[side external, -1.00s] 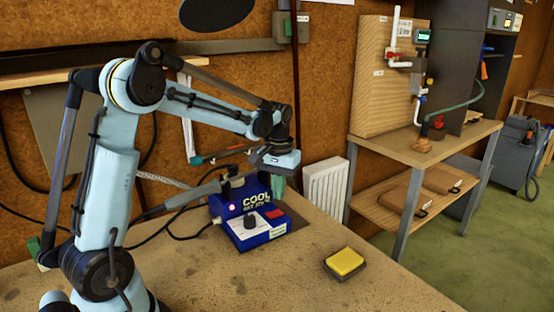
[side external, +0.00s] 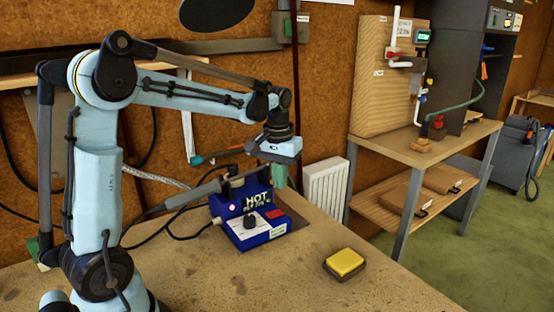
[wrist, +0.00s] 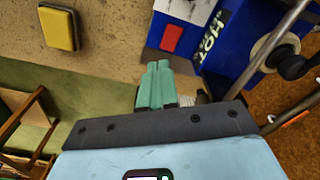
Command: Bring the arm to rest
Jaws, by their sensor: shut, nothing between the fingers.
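My gripper (side external: 280,182) hangs just behind and above the blue soldering station (side external: 250,232), its green fingers pointing down. In the wrist view the two green fingers (wrist: 158,66) lie together and hold nothing. The station also shows in the wrist view (wrist: 240,50).
A yellow sponge in a dark tray (side external: 344,263) sits on the bench (side external: 190,275), right of the station. A white radiator (side external: 325,187) stands behind. A wooden shelf table (side external: 430,147) with pipework is farther right. The bench front is mostly clear.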

